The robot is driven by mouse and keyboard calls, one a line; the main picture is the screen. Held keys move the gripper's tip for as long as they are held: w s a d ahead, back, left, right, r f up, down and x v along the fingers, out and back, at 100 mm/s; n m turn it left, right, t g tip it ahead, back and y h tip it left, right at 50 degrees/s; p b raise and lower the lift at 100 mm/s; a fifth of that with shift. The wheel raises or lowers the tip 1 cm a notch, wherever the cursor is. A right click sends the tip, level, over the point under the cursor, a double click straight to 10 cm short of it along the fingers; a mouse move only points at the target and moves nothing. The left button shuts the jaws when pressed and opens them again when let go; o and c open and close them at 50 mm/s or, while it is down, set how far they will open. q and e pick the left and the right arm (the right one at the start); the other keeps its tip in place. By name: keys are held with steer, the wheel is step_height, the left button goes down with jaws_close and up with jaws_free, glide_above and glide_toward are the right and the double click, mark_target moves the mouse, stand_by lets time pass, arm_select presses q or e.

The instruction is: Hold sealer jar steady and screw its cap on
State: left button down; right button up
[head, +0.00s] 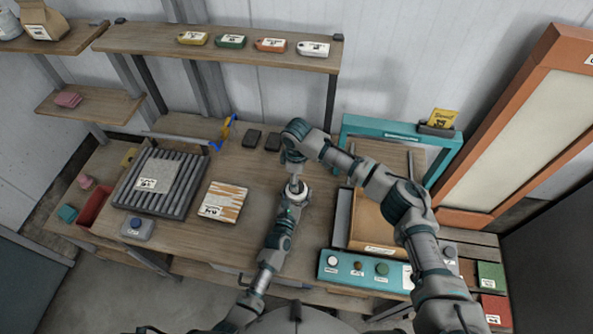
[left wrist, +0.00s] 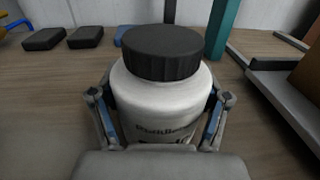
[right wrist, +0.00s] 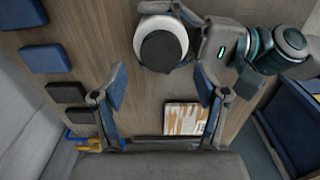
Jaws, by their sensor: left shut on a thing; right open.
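The sealer jar (left wrist: 160,103) is white with dark print and stands upright in the left wrist view. Its black ribbed cap (left wrist: 162,54) sits on top; I cannot tell how tightly it is threaded. My left gripper (left wrist: 160,97) is shut around the jar's body, one finger on each side. My right gripper (right wrist: 160,92) is open and empty above the bench. In the right wrist view the round cap (right wrist: 160,51) lies beyond the fingertips, not between them.
A striped board (head: 223,201) and a slatted rack (head: 178,184) lie to the left. Small dark blocks (head: 252,138) lie behind. A shelf (head: 225,47) with several coloured tags hangs above the bench.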

steer(key=shift+f, duration=2.15)
steer(key=c, duration=1.2)
steer(key=o, duration=1.4)
steer(key=shift+r, duration=0.15)
step_height(320, 180, up, 12)
steer(key=shift+f, duration=0.2)
